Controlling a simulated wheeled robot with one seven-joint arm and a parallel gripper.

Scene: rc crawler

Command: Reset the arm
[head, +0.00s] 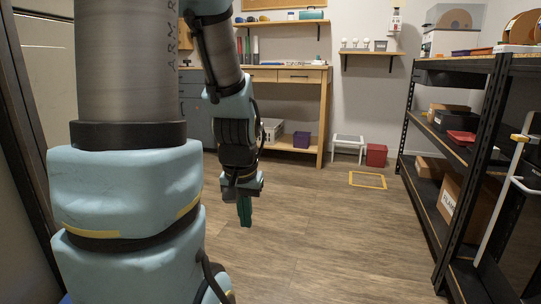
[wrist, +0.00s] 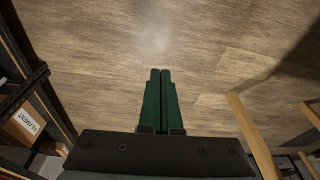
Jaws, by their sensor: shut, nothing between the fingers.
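My gripper (head: 245,212) hangs pointing down over the wooden floor, left of the middle in the head view. Its green fingers are together, with nothing between them. In the wrist view my gripper (wrist: 160,72) shows its two green fingers side by side above bare floor. My arm is bent, with its large upper links filling the left of the head view.
A black shelf rack (head: 440,215) with boxes stands on the right. A wooden workbench (head: 322,115) is at the back. A white step stool (head: 348,145), a red bin (head: 376,155) and a yellow floor frame (head: 367,186) lie beyond clear floor.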

